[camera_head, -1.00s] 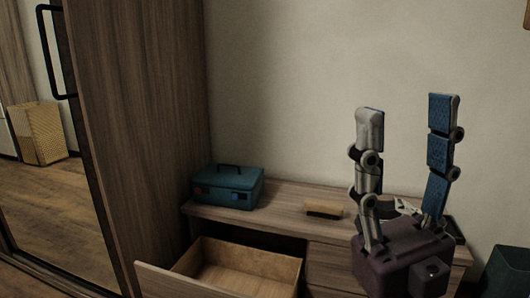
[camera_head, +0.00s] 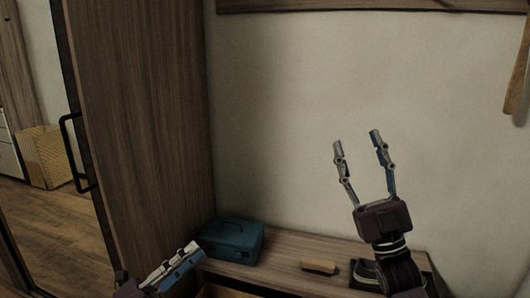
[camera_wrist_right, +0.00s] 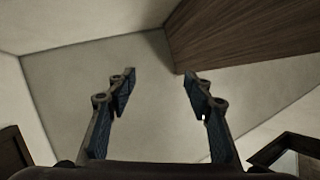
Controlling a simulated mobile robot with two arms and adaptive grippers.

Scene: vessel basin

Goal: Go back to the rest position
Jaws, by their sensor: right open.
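My right gripper (camera_head: 357,140) points upward in front of the bare wall, above the low wooden cabinet. Its two fingers are apart with nothing between them. It also shows in the right wrist view (camera_wrist_right: 160,80), open and empty, with wall and ceiling beyond it. My left gripper (camera_head: 190,256) is at the lower left of the head view, near the teal toolbox. Its fingers are seen from the side and lie close to each other in the picture, so its opening is unclear.
The teal toolbox (camera_head: 232,240) and a small wooden-backed brush or block (camera_head: 319,267) rest on the cabinet top (camera_head: 290,247). A tall wardrobe (camera_head: 140,120) stands left. A wooden rail (camera_head: 350,4) crosses the wall top.

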